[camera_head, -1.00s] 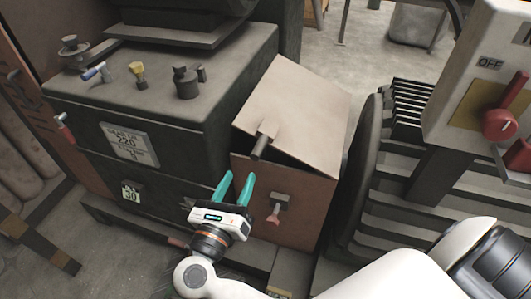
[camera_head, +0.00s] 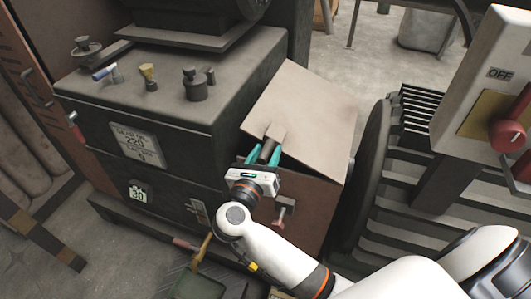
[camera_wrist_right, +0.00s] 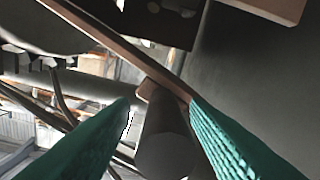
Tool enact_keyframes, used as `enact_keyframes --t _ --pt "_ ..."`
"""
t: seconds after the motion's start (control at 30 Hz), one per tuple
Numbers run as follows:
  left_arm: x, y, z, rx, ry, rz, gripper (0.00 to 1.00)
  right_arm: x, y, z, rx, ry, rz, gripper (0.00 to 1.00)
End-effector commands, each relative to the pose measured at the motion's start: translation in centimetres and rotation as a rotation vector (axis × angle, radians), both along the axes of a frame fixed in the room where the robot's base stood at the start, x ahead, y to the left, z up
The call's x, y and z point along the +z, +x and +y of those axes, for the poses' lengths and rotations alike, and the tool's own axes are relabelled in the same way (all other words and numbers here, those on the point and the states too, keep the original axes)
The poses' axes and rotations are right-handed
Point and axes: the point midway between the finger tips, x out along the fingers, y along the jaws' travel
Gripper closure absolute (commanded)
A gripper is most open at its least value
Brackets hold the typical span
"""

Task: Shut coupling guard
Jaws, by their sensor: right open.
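The coupling guard is a brown box (camera_head: 308,205) with a hinged lid (camera_head: 305,105) that stands partly open, with a dark gap along its front edge. A dark cylindrical handle (camera_head: 267,149) sticks out from the lid's front edge; it also shows in the right wrist view (camera_wrist_right: 165,140). My right gripper (camera_head: 264,155) is open, with its teal fingers on either side of the handle. In the right wrist view the handle lies between the fingers, and I cannot tell whether either touches it. My left gripper is not in view.
A dark gearbox (camera_head: 170,180) with caps and small fittings on top stands left of the guard. A dark round disc (camera_head: 368,165) stands close on the right. Beyond it is a grey control box (camera_head: 490,75) with a red switch. A latch (camera_head: 284,210) sits on the box front.

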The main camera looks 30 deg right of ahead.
Motion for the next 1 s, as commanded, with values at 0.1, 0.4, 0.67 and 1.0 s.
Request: enact_keyframes --t 0.1,0.4,0.67,1.0 --pt "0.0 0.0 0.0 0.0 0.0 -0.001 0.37 0.0 0.1 0.0 0.0 0.0 0.0 0.57" --pt "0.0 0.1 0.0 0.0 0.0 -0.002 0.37 0.0 0.0 0.0 0.0 0.0 0.0 0.87" --pt "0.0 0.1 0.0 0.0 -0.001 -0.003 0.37 0.0 0.0 0.0 -0.002 -0.001 0.0 1.0" --pt "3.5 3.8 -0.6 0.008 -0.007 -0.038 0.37 -5.6 1.1 0.9 -0.004 -0.157 0.185 1.0"
